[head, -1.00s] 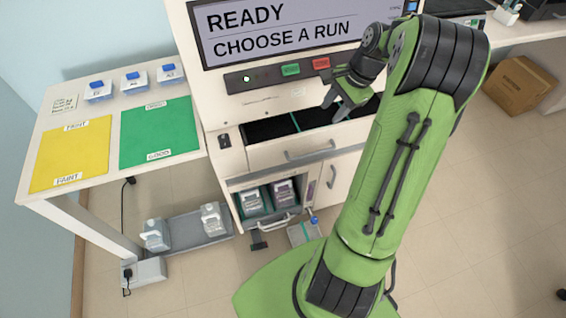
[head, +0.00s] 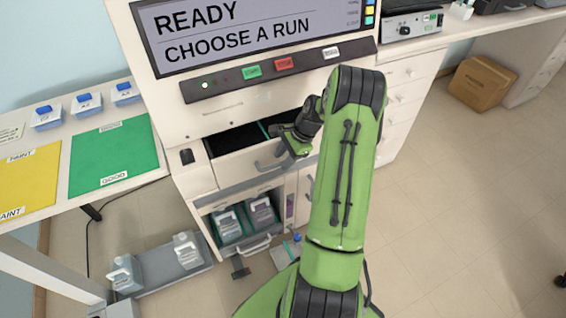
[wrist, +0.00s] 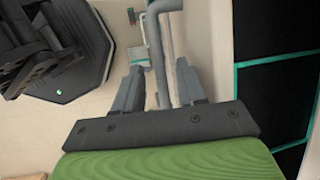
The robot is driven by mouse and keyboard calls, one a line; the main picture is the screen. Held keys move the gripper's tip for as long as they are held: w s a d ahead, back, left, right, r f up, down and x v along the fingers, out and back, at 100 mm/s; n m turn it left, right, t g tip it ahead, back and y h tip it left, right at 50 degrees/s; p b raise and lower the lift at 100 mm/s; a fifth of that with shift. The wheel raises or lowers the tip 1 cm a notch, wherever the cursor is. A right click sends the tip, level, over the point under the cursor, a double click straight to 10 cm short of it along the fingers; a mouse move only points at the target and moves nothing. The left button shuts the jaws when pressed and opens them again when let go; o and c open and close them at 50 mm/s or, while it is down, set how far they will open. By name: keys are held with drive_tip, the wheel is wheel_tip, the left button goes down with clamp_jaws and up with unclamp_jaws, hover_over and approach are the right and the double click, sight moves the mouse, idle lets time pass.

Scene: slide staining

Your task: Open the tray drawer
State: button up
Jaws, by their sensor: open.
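The tray drawer (head: 238,165) is in the machine's front below the button panel. It stands at least partly out, with its dark interior (head: 236,140) and a teal divider showing. Its grey bar handle (head: 268,165) is on the drawer front. My gripper (head: 294,151) is at the right part of this handle. In the wrist view, the open fingers (wrist: 159,72) straddle the handle bar (wrist: 161,45), one on each side. The drawer's black interior (wrist: 272,85) shows at the right. I cannot tell whether the fingers touch the bar.
The button panel (head: 285,66) and screen (head: 250,30) are above. An open compartment below holds bottles (head: 262,211). A side table with a green mat (head: 112,156) is at the left. A cardboard box (head: 482,83) stands on open floor at the right.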

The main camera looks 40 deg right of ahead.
drive_tip(key=shift+w+a+f, duration=0.1)
drive_tip(key=shift+a+f, duration=0.05)
drive_tip(key=shift+f, duration=0.15)
clamp_jaws()
